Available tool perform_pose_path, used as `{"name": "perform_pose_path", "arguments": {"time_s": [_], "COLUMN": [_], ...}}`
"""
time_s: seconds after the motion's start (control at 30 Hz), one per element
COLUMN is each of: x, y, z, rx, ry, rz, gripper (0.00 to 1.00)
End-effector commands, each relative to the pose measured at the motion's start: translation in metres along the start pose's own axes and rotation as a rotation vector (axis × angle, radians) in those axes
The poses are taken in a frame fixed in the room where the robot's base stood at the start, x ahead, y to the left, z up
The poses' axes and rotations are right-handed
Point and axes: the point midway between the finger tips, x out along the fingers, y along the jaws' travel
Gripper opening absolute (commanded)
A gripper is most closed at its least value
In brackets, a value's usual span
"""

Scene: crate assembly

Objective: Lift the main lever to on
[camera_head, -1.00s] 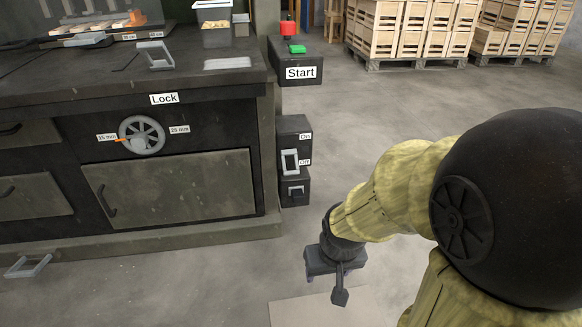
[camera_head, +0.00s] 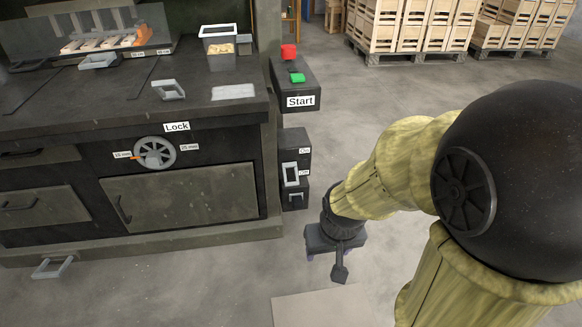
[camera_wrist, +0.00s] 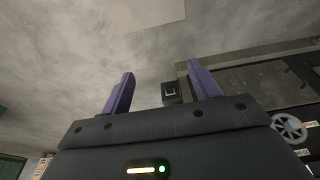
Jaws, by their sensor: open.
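The main lever (camera_head: 291,174) is a light grey, frame-shaped handle on a black box (camera_head: 295,147) at the right end of the workbench. It sits low, beside the "Off" label, below the "On" label. My gripper (camera_head: 327,256) is to the right of the lever box and lower in the picture, apart from it. In the wrist view my gripper (camera_wrist: 160,92) shows two purple fingers spread apart with nothing between them. A small dark box with a light outline (camera_wrist: 171,92) shows beyond the fingers; I cannot tell whether it is the lever's.
The workbench (camera_head: 180,207) carries a "Lock" wheel (camera_head: 155,153) on its front. The Start box (camera_head: 300,90) with red and green buttons stands above the lever box. A grey pedal-like handle (camera_head: 53,267) is near the floor. Crates (camera_head: 400,25) stand at the back; open floor lies right.

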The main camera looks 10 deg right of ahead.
Motion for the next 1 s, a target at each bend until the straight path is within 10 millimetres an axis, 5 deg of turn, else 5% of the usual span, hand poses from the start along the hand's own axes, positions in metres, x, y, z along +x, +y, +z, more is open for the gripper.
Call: {"name": "perform_pose_path", "arguments": {"time_s": [0.03,0.3,0.7,0.83,1.0], "x": [-0.027,-0.082,-0.086,-0.086,-0.086], "y": [0.0,0.0,0.0,0.0,0.0], "z": [-0.006,-0.019,-0.02,-0.02,-0.02], "rx": [0.0,0.0,0.0,0.0,0.0], "ry": [0.0,0.0,-0.001,-0.001,0.0], "rz": [0.0,0.0,0.0,0.0,0.0], "gripper": [0.62,0.62,0.62,0.36,0.36]}}
